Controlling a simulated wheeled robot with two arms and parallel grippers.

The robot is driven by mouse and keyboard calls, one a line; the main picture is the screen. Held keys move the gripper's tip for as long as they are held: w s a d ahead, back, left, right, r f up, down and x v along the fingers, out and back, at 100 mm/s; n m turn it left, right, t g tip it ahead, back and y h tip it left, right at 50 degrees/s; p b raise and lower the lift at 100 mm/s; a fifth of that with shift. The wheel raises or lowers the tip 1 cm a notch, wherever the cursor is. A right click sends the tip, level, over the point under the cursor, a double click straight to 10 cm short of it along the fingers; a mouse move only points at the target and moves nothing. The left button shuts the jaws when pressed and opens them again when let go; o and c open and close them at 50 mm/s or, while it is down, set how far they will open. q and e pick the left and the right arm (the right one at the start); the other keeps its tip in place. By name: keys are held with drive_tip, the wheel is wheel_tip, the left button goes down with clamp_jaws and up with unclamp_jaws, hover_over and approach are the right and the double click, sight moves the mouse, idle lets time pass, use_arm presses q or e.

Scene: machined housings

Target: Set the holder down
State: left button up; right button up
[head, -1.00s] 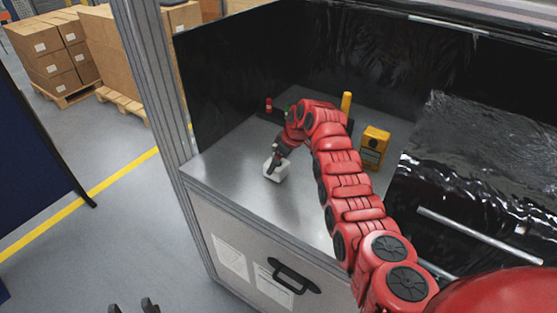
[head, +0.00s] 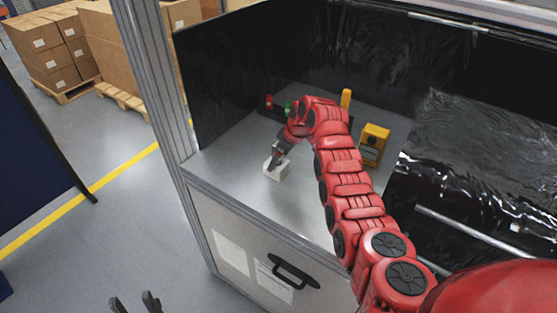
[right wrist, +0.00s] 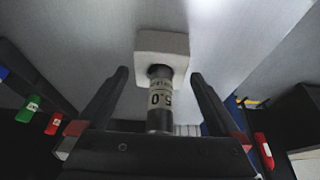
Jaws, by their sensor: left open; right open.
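The holder (right wrist: 160,98) is a dark cylinder with a pale "5.0" label. In the right wrist view its end meets a white block (right wrist: 162,45); I cannot tell how deep it sits. The block (head: 276,171) rests on the grey metal worktop in the head view, where my gripper mostly hides the holder. My right gripper (right wrist: 160,75) is open, with its fingers apart on either side of the holder and a visible gap to each. It reaches down to the block in the head view. My left gripper (head: 135,303) is open and empty, low at the left, away from the worktop.
Behind my right gripper stand a small red item (head: 269,102), a green one (head: 287,107) and a yellow post (head: 346,98). A yellow device (head: 374,144) stands to the right. Black walls (head: 250,65) enclose the back. The worktop's front left (head: 225,175) is clear.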

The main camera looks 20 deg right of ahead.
drive_tip(key=v, duration=1)
drive_tip(key=shift+s+r, duration=0.1)
